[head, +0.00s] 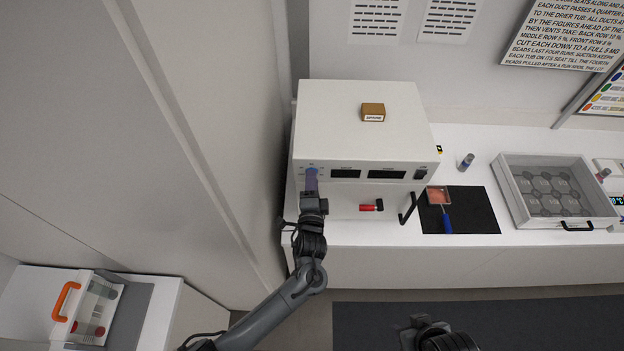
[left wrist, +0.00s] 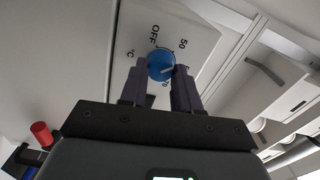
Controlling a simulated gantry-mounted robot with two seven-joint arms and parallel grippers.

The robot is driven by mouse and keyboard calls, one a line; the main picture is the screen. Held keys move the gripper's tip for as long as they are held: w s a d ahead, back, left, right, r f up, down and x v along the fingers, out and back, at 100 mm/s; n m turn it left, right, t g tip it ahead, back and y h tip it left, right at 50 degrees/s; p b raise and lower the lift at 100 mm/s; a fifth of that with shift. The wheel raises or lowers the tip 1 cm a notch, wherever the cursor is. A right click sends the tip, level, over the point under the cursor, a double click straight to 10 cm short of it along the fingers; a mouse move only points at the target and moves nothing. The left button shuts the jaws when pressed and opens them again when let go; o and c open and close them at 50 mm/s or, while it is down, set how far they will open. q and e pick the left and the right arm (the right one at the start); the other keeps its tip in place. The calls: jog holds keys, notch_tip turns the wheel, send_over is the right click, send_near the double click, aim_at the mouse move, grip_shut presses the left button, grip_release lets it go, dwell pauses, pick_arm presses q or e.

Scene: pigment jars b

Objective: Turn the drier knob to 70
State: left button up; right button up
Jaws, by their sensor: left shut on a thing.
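The drier (head: 365,130) is a white box with a dial, two dark displays and a dark switch on its front. Its blue knob (head: 312,172) is at the front's left end. My left gripper (head: 312,186) is shut on the knob. In the left wrist view the fingers (left wrist: 162,80) grip the blue knob (left wrist: 160,66) from both sides. A pale line on the knob points toward the right finger, between 50 and 70. Part of the scale is hidden by that finger. Part of my right arm shows at the bottom; its fingers are unclear.
A small brown box (head: 373,112) sits on the drier. A red-handled tool (head: 371,207) lies on the counter before it. A black handle (head: 408,208), a dark mat (head: 478,212) with a blue-handled scoop (head: 446,220), a jar (head: 466,162) and a clear-lidded tray (head: 512,190) are to the right.

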pick_arm(q)
jog(key=shift+a+f+m+p, duration=0.15)
jog(key=shift+m+p, duration=0.1)
jog(key=shift+m, duration=4.75)
jog(key=shift+f+m+p, duration=0.1)
jog(key=shift+m+p, duration=0.1)
jog(key=shift+m, duration=4.8)
jog(key=o, duration=1.1)
jog(key=shift+r, duration=0.1)
jog(key=shift+c, duration=0.2)
jog(key=shift+s, duration=0.1)
jog(key=s+b, duration=0.1)
jog(key=s, duration=0.9)
jog(key=shift+s+a, duration=0.15)
jog(key=shift+s, duration=0.15)
